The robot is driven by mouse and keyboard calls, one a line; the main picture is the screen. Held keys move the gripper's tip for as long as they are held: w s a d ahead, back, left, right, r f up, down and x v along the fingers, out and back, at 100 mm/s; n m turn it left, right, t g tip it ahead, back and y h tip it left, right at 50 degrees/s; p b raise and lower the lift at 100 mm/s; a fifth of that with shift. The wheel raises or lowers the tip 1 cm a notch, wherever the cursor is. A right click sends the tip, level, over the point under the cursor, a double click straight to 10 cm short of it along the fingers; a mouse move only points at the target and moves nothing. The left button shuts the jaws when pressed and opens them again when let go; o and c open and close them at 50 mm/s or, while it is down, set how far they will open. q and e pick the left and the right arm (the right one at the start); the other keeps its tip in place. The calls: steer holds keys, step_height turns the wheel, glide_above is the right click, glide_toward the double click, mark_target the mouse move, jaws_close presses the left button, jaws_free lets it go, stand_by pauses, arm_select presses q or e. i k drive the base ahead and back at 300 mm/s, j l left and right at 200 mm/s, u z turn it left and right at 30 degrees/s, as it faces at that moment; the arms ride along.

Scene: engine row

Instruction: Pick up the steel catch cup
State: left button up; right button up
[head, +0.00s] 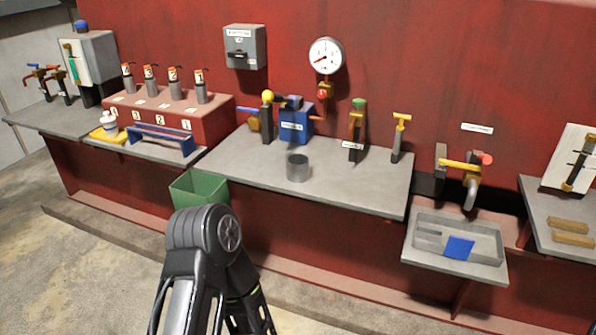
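The steel catch cup (297,168) is a small grey metal cylinder. A bent joint of one of my arms shows at the bottom, left of centre, below and to the left of the cup. No gripper fingers show in the head view, and nothing touches the cup.
Behind the cup are a blue pump (294,124), a green-topped lever valve (357,130) and a yellow-handled valve (399,138). A green bin (198,188) stands below the counter's left end. A grey tray (425,240) with a blue piece is at right.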

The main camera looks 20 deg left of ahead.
mark_target(298, 168)
steer(key=i+j, duration=0.2)
steer(key=i, duration=0.4)
steer(key=i+j, duration=0.15)
steer(key=i, duration=0.4)
